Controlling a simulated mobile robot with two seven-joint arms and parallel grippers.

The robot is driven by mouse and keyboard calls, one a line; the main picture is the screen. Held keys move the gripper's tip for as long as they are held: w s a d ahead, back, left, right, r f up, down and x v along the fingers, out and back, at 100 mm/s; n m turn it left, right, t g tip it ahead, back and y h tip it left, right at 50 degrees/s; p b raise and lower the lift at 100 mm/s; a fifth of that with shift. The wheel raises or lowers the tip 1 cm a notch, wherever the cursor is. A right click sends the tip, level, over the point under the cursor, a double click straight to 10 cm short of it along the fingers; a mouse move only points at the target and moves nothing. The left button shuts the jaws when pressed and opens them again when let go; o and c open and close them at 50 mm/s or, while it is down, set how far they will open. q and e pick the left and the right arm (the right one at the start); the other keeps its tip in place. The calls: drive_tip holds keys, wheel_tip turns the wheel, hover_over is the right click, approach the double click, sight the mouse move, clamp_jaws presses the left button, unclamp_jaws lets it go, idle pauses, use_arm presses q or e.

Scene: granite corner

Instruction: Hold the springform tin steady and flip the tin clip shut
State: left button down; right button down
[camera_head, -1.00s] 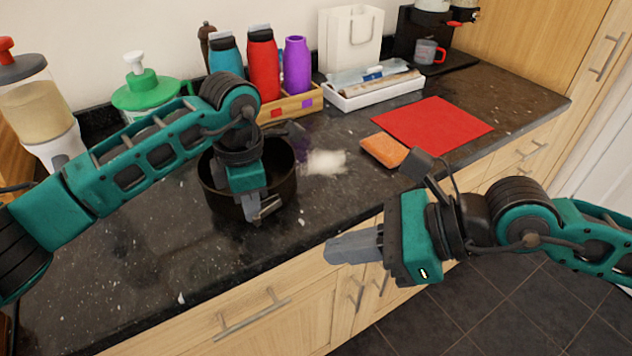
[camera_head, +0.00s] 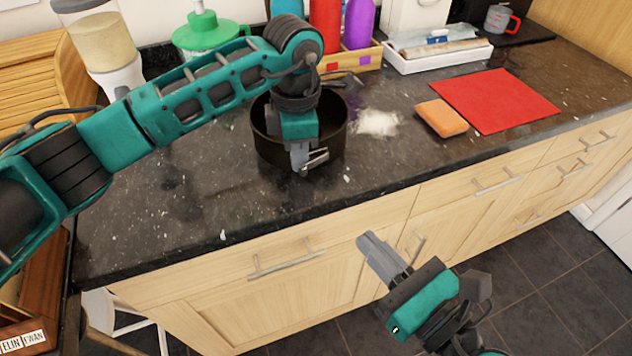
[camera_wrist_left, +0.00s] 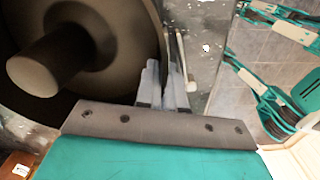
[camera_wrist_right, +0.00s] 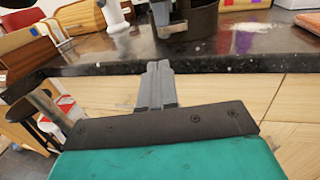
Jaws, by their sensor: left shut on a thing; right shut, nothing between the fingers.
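The dark round springform tin (camera_head: 268,148) stands on the counter near its front edge. It also fills the left of the left wrist view (camera_wrist_left: 140,25), with a round post inside. My left gripper (camera_head: 301,162) reaches down over the tin's front and is shut on its wall. The metal tin clip (camera_head: 317,160) sticks out beside the left fingers, partly hidden by them; I cannot tell its exact angle. My right gripper (camera_head: 367,242) is shut and empty, apart from the tin, in front of the cabinets below the counter edge. Its fingers (camera_wrist_right: 157,68) point towards the counter edge.
White powder (camera_head: 377,123) lies right of the tin. An orange sponge (camera_head: 442,118) and a red mat (camera_head: 495,100) lie further right. A wooden bottle crate (camera_head: 352,60) and a white tray (camera_head: 440,59) stand behind. The counter left of the tin is clear.

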sight(304, 173)
drive_tip(key=shift+x, duration=6.95)
